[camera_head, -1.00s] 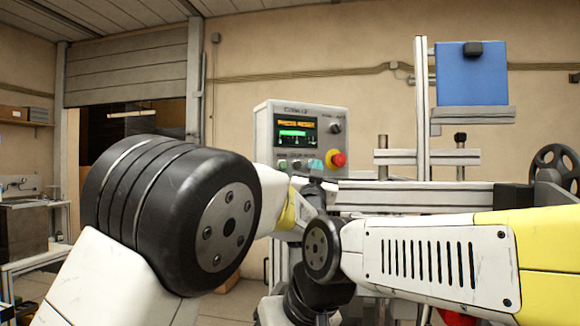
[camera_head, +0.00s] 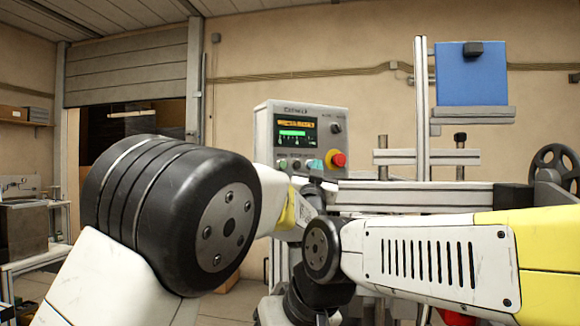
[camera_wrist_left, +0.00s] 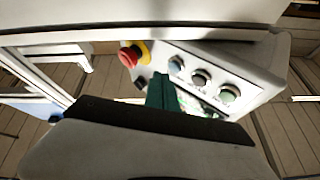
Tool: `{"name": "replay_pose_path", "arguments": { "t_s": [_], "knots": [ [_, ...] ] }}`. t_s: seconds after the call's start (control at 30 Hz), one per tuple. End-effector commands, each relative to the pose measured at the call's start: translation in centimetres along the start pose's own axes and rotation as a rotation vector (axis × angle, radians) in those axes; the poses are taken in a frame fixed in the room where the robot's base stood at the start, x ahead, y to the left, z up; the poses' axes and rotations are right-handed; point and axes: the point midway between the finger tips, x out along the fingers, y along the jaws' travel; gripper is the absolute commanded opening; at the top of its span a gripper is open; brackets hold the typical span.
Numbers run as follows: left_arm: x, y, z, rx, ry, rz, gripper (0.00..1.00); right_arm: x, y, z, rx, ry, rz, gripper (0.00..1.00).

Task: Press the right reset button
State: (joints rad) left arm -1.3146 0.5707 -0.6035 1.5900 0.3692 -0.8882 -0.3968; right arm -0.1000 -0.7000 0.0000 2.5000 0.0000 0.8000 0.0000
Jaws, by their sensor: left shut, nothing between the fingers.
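The control box (camera_head: 300,112) stands beyond my arms, with a lit screen (camera_head: 296,132) and a row of buttons below it. The rightmost button in that row (camera_head: 315,164) looks light blue, beside the red emergency stop (camera_head: 338,159). In the left wrist view the blue button (camera_wrist_left: 176,65) is next to the red emergency stop (camera_wrist_left: 130,55). My left gripper (camera_head: 317,178) is shut and empty, just below the blue button. Its dark fingers (camera_wrist_left: 158,92) show close to that button in the wrist view; I cannot tell whether they touch it. My right gripper is out of view.
Two other buttons (camera_wrist_left: 200,78) (camera_wrist_left: 228,93) sit close to the blue one on the panel. A metal frame (camera_head: 422,130) with a blue plate (camera_head: 471,75) stands right of the box. A dark handwheel (camera_head: 555,168) is at the far right.

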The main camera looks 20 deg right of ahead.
Motion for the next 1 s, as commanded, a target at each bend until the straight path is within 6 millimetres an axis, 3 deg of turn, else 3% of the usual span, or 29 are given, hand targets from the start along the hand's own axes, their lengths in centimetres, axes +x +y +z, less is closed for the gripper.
{"name": "replay_pose_path", "arguments": {
  "t_s": [1.0],
  "knots": [
    [0.61,-0.46,0.41,0.000,0.000,0.000,0.00,0.00,0.00,0.00,0.000,0.000,0.000,0.65]
  ]
}}
